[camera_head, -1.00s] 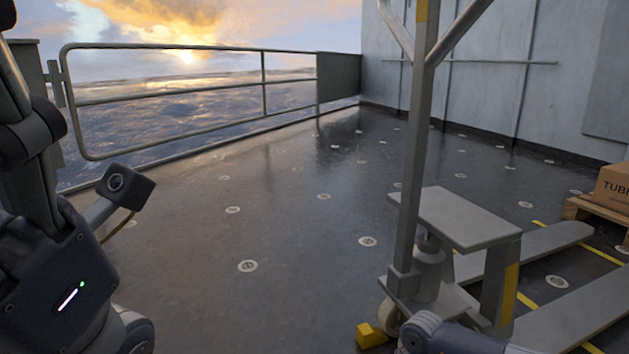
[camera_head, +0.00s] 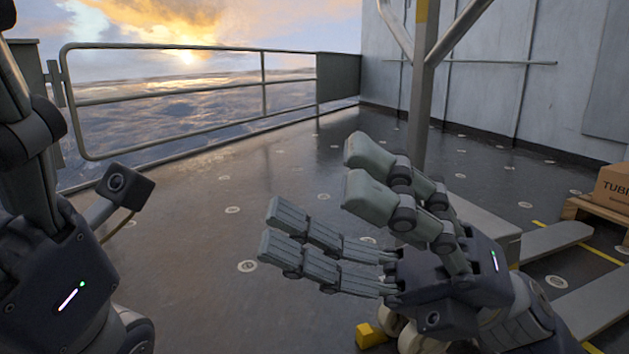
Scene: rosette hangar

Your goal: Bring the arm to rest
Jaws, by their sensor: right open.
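My right gripper (camera_head: 318,221) reaches in from the lower right with its fingers spread wide apart, pointing left. It is open and nothing is between the fingers. It is in front of the grey pallet jack and hides much of its body. My left arm stands at the left edge of the view, with a dark wrist part and a small camera on a stalk.
A pallet jack (camera_head: 418,100) stands at right, its forks running right. A cardboard box (camera_head: 613,186) sits on a wooden pallet (camera_head: 590,209) at the right edge. A railing (camera_head: 170,95) lines the far left deck edge. The deck floor (camera_head: 170,225) between is clear.

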